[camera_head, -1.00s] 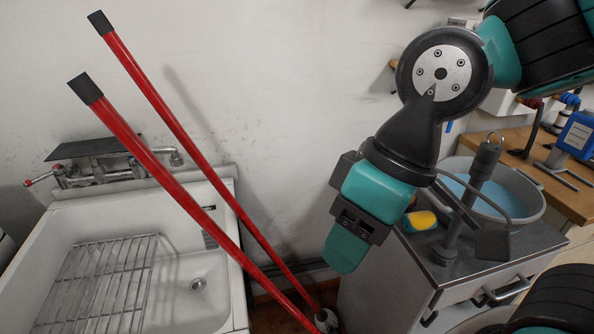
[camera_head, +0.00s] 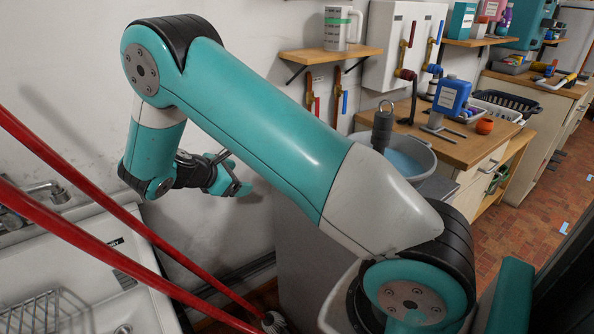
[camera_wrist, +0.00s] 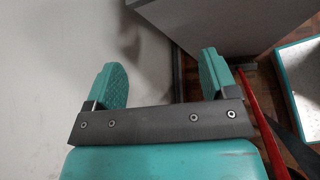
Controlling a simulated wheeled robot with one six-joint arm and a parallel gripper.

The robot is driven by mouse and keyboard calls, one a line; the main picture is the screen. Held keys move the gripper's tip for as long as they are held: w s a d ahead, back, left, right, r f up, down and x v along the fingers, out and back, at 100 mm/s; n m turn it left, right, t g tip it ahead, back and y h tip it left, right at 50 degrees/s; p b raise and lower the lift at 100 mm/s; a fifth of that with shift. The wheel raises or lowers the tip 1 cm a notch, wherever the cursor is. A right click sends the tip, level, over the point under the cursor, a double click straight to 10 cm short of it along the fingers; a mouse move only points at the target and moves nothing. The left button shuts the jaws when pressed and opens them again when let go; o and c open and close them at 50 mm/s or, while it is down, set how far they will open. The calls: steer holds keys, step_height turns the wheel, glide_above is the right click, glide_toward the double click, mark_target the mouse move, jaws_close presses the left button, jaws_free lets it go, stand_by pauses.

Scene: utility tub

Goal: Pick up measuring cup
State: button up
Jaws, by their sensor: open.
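A pale, jug-shaped cup with a handle and a green band, which looks like the measuring cup (camera_head: 339,28), stands upright on a small wooden wall shelf (camera_head: 331,53) at the top of the head view. My gripper (camera_head: 236,176) is lower and to the left of it, near the white wall, with my arm stretched across the picture. In the wrist view my gripper (camera_wrist: 162,78) has its two teal fingers wide apart with nothing between them. The cup is not visible in the wrist view.
Red-handled poles (camera_head: 85,240) lean across the white sink (camera_head: 60,270) at left. A grey tub of blue liquid (camera_head: 408,160) stands right of my arm. Valve pipes (camera_head: 406,65) hang right of the shelf.

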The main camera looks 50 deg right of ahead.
steer(key=shift+s+d+f+n+g+h+b, duration=0.2)
steer(key=shift+d+f+n+h, duration=0.7)
steer(key=shift+d, duration=2.6)
steer(key=shift+s+d+f+n+g+h+b, duration=0.25)
steer(key=shift+d+f+h, duration=0.75)
steer(key=shift+d, duration=2.55)
steer(key=shift+s+d+f+n+g+h+b, duration=0.1)
steer(key=shift+s+d+f+n+h+b, duration=0.3)
steer(key=shift+d+f, duration=2.1)
steer(key=shift+w+d+r, duration=0.1)
steer(key=shift+d+r, duration=0.85)
steer(key=shift+d, duration=0.05)
steer(key=c, duration=0.7)
